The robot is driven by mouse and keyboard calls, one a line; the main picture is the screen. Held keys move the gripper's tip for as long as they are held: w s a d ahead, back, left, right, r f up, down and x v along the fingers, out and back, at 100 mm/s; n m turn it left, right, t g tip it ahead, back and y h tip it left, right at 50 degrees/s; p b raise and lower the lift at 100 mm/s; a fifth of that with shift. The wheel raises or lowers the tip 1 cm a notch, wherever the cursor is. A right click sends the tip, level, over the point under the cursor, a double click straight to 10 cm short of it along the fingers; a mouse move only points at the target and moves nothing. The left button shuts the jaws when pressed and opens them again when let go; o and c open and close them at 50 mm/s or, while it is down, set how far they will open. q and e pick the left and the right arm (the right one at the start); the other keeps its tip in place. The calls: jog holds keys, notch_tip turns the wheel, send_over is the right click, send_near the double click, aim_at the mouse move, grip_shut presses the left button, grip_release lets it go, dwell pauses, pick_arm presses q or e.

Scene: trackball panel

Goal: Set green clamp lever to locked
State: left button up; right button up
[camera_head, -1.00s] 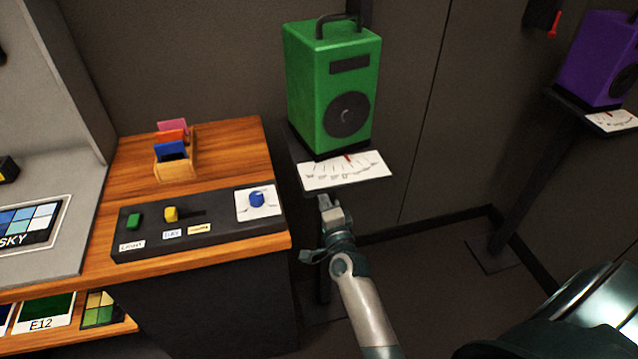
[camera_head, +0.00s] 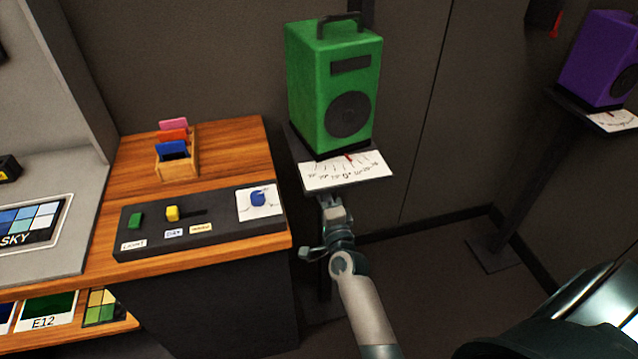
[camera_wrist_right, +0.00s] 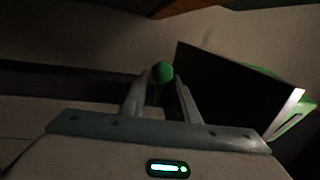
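The green clamp lever's round green knob (camera_wrist_right: 162,72) shows in the right wrist view, in line with the gap between my right fingertips. My right gripper (camera_wrist_right: 164,78) has its fingers apart, one on each side of the knob. A small gap shows on the right; whether the left finger touches the knob is unclear. In the head view my right gripper (camera_head: 333,203) is just below the front edge of the platform under the green speaker (camera_head: 310,95). The lever is hidden there, so its setting cannot be read. My left gripper is not in view.
A white scale card (camera_head: 325,178) with a red pointer lies at the platform's front. A wooden desk (camera_head: 225,150) with a black control panel (camera_head: 190,237) stands to the left. A purple speaker (camera_head: 600,65) stands on the right. The floor between the stands is clear.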

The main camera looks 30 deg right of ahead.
jog(key=shift+s+f, duration=0.1)
jog(key=shift+s, duration=0.05)
